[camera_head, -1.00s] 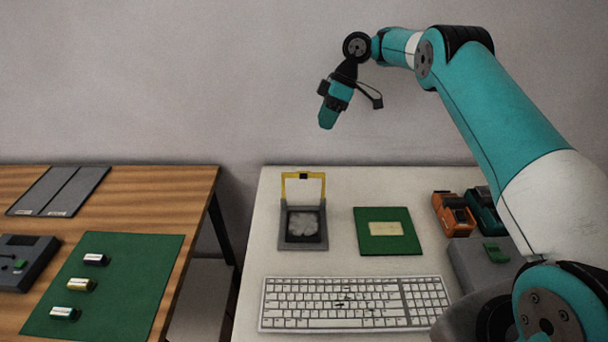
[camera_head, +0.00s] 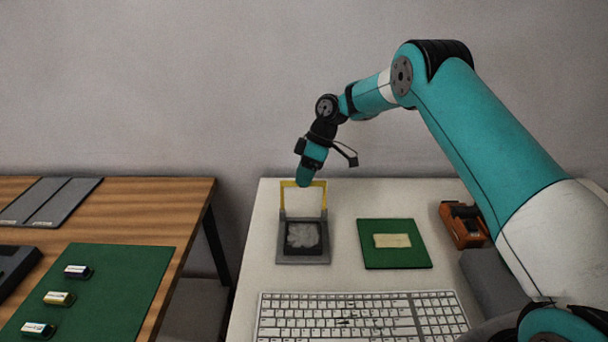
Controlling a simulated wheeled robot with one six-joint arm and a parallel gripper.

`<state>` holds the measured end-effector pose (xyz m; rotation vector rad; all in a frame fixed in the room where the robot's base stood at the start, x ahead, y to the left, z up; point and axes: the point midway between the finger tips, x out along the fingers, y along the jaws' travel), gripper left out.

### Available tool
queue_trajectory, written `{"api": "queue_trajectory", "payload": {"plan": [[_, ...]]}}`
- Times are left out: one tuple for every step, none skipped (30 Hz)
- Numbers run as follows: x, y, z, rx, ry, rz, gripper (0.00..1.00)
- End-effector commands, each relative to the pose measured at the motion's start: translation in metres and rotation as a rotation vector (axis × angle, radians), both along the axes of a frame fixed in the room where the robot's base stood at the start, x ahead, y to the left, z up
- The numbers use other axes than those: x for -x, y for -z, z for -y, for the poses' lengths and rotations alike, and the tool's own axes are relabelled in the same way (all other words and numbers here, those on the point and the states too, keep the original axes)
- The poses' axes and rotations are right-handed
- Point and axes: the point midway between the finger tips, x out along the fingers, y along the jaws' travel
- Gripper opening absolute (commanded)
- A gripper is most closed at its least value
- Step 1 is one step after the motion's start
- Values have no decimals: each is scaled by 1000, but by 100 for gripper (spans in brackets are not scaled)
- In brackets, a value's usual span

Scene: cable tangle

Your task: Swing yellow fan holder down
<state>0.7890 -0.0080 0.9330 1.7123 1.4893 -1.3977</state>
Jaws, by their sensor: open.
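The yellow fan holder (camera_head: 322,197) is a thin yellow frame standing upright at the back edge of a grey square base (camera_head: 302,258). The base holds a dark fan recess with a pale grey patch. My gripper (camera_head: 304,182) points down at the holder's top bar and overlaps its middle in the picture. Whether it touches the bar cannot be told from this view. Its fingertips are small and seen edge-on, with nothing visibly held.
A green board with a beige pad (camera_head: 393,241) lies right of the base. A white keyboard (camera_head: 360,317) lies in front. An orange device (camera_head: 464,225) stands at the right. A wooden table (camera_head: 150,212) with a green mat (camera_head: 125,270) and several small cells is at left.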

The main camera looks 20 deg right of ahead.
Motion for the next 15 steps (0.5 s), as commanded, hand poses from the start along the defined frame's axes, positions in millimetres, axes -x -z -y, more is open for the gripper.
{"api": "queue_trajectory", "payload": {"plan": [[0, 0, 0, 0, 0, 0, 43], [0, 0, 0, 0, 0, 0, 43], [0, 0, 0, 0, 0, 0, 43], [0, 0, 0, 0, 0, 0, 43], [0, 0, 0, 0, 0, 0, 43], [0, 0, 0, 0, 0, 0, 43], [0, 0, 0, 0, 0, 0, 36], [0, 0, 0, 0, 0, 0, 29], [0, 0, 0, 0, 0, 0, 20], [0, 0, 0, 0, 0, 1, 13], [0, 0, 0, -1, 1, 1, 6], [-1, 0, 0, 0, 1, 2, 0], [-1, 0, 0, 0, 2, 2, 0], [-1, 0, 0, 0, 2, 2, 0], [-1, 0, 0, 0, 3, 4, 0]]}}
